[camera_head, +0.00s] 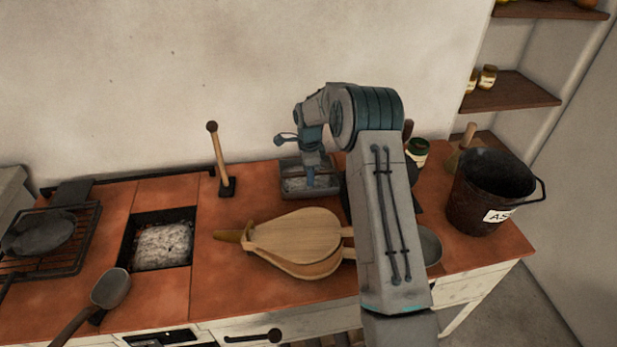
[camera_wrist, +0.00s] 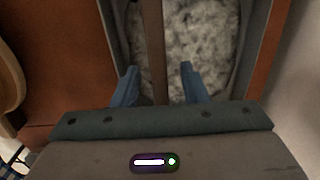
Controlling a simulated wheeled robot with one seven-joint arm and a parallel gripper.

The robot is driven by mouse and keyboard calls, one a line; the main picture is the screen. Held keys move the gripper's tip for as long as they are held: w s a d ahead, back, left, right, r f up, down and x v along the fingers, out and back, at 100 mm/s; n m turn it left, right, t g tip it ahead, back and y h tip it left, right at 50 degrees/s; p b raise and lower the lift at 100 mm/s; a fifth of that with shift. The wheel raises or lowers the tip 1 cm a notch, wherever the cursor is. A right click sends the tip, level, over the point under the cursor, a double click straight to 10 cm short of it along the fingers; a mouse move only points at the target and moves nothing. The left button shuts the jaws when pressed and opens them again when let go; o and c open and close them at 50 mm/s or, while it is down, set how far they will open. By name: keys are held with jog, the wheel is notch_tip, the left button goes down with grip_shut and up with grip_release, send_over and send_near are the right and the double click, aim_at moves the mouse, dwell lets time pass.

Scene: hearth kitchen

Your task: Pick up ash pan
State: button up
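The ash pan (camera_head: 302,195) is a dark grey rectangular pan filled with pale ash, on the tiled top near the back wall. In the wrist view its grey wall (camera_wrist: 250,40) and the ash fill the upper part. A brown bar (camera_wrist: 155,40), apparently its handle, crosses above the ash. My gripper (camera_head: 313,182) points down over the pan. In the wrist view my gripper (camera_wrist: 157,70) is open, with one blue finger on each side of the bar and gaps between. My wrist and arm hide part of the pan's far side.
Wooden bellows (camera_head: 295,235) lie in front of the pan. An upright wooden-handled tool (camera_head: 218,160) stands to its left. A dark bucket (camera_head: 480,195) stands at the right end. A firebox opening with ash (camera_head: 163,246), a grate (camera_head: 60,240) and a ladle (camera_head: 110,288) are at left.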

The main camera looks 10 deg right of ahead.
jog(key=shift+f, duration=0.3)
grip_shut()
jog(key=shift+r, duration=0.1)
